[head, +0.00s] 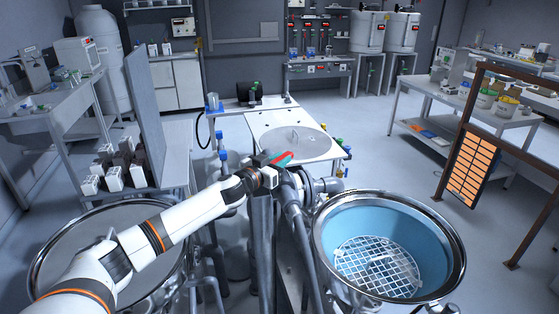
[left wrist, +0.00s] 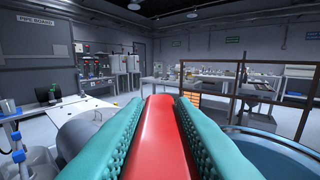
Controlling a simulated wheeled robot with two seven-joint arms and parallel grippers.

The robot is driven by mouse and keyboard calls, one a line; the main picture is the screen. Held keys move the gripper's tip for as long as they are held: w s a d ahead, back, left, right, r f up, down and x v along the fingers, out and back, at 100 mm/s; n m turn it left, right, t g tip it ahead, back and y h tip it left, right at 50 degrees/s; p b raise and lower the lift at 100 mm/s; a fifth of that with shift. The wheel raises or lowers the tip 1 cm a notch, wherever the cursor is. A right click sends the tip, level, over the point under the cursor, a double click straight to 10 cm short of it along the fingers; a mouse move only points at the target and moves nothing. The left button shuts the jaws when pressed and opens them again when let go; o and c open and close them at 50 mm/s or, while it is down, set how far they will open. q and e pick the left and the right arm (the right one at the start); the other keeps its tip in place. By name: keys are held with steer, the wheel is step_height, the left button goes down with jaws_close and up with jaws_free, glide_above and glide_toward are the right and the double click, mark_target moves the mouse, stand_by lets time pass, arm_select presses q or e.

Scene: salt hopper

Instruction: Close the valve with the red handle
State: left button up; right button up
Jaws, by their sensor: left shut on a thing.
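The red valve handle (head: 281,157) shows in the head view at the top of the grey pipework between two round hoppers. In the left wrist view the red handle (left wrist: 165,135) runs lengthwise between two teal ridged finger pads. My left gripper (head: 277,162) is shut on the handle, with a pad against each side. The valve body under the handle is mostly hidden by my gripper and wrist. A thick grey pipe (left wrist: 80,132) lies left of the fingers in the left wrist view. My right gripper is not in either view.
An open hopper with a blue inside and white grid (head: 388,215) stands at right. A lidded round vessel (head: 75,245) is under my left arm. A white table with a round plate (head: 295,142) is behind the valve. Floor is free toward the right-hand bench.

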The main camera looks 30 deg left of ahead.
arm_select(q)
steer(key=shift+a+r+m+g+h+p, duration=0.1)
steer(key=shift+m+g+h+p, duration=0.05)
steer(key=shift+m+h+p, duration=0.45)
steer(key=shift+r+m+g+h+p, duration=0.15)
steer(key=shift+m+h+p, duration=0.25)
steer(key=shift+h, duration=0.4)
steer(key=shift+f+m+g+h+p, duration=0.1)
steer(key=shift+m+g+h+p, duration=0.3)
steer(key=shift+m+h, duration=0.55)
steer(key=h, duration=0.1)
steer(key=m+g+h+b, duration=0.1)
steer(key=h, duration=0.1)
steer(key=shift+f+m, duration=0.25)
steer(key=shift+s+d+r+m+g+h+b, duration=0.1)
steer(key=shift+d+m+g+h+b, duration=0.05)
steer(key=shift+m+g+h+b, duration=0.45)
steer(key=shift+d+m+g+h+b, duration=0.1)
steer(key=shift+m+g+h+b, duration=0.25)
steer(key=shift+h+b, duration=0.35)
steer(key=o, duration=1)
